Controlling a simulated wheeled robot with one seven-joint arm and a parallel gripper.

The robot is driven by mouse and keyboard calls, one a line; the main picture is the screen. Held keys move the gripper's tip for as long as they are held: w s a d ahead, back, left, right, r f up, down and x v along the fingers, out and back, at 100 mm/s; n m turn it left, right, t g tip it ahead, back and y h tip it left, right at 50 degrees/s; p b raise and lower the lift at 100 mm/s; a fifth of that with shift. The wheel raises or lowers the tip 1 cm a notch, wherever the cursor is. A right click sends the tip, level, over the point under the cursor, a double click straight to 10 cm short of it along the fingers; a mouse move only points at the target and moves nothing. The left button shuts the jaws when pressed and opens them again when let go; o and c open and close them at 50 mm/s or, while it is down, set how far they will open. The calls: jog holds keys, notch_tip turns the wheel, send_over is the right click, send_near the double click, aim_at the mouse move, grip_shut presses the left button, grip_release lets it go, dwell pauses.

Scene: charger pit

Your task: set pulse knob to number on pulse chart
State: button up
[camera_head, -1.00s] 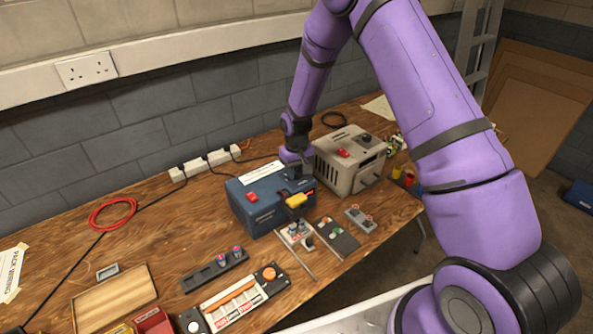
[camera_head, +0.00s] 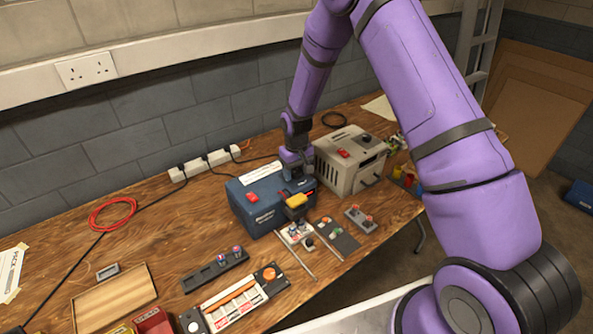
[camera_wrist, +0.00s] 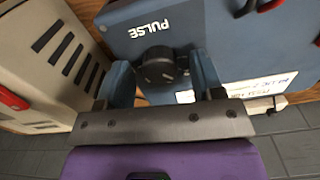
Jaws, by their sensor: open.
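The blue box (camera_head: 262,215) stands on the bench, with a red switch on its top. In the wrist view, the round dark pulse knob (camera_wrist: 157,67) sits on the blue face beside the white word PULSE. My gripper (camera_wrist: 162,80) is open, with one blue finger on each side of the knob; I cannot tell whether either finger touches it. In the head view my gripper (camera_head: 297,173) is over the back right of the box and hides the knob. A white label (camera_wrist: 232,86) with upside-down writing lies partly behind a finger; I cannot read it as a pulse chart.
A beige vented box (camera_head: 348,160) stands close on the right. A yellow-and-black connector (camera_head: 297,201) is at the blue box's front right. Small switch panels (camera_head: 334,236) lie in front. A power strip (camera_head: 205,162) runs along the back left.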

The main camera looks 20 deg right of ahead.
notch_tip(320, 180, up, 11)
dwell(0.4)
jog(key=shift+f, duration=0.1)
notch_tip(320, 180, up, 14)
jog(key=t, duration=0.1)
send_over(297, 172)
jog(key=s+d, duration=0.2)
jog(key=s, duration=0.3)
jog(key=s+d+r+m+t, duration=0.1)
jog(key=s+d+r+t, duration=0.1)
jog(key=s+r, duration=0.85)
jog(key=s+d+r+t, duration=0.1)
jog(key=s+r, duration=0.2)
jog(key=s, duration=0.8)
jog(key=s+d+r+m+t, duration=0.1)
jog(key=s+r, duration=0.3)
jog(key=s, duration=0.7)
jog(key=shift+d, duration=0.4)
